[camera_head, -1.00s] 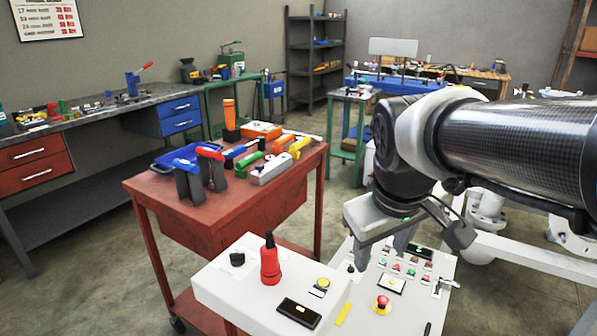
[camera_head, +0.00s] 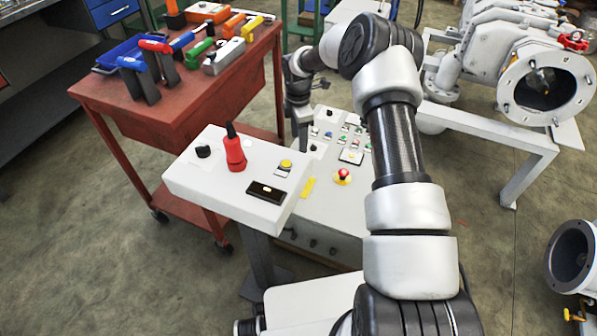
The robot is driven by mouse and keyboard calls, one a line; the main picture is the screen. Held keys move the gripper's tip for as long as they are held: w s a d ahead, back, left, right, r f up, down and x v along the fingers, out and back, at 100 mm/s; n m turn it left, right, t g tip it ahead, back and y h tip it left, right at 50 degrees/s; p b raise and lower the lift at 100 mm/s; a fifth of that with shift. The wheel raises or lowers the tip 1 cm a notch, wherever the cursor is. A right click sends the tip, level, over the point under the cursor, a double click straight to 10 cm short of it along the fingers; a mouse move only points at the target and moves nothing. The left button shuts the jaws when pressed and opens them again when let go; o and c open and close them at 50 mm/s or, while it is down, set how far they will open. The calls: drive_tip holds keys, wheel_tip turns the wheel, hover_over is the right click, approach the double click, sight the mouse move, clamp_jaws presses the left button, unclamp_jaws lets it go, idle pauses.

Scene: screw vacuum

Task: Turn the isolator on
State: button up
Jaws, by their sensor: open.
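A white sloped control panel (camera_head: 325,185) carries several small coloured buttons, a black knob (camera_head: 329,114) near its far left corner and a red mushroom button (camera_head: 343,175). I see no readable label, so I cannot tell which control is the isolator. My gripper (camera_head: 302,143) points down over the panel's far left edge, beside the black knob. It is open, seen nearly edge-on, with one finger largely hiding the other. I see nothing held in it, and cannot tell whether it touches the panel.
A red tool cart (camera_head: 160,115) stands left.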

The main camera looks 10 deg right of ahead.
drive_tip(key=shift+n, duration=0.3)
wheel_tip(320, 180, down, 20)
drive_tip(key=b, duration=0.3)
drive_tip(key=shift+d+f+b, duration=0.1)
drive_tip(key=shift+f+b, duration=0.1)
drive_tip(key=shift+b, duration=0.15)
drive_tip(key=c, duration=1)
drive_tip(key=shift+c, duration=0.2)
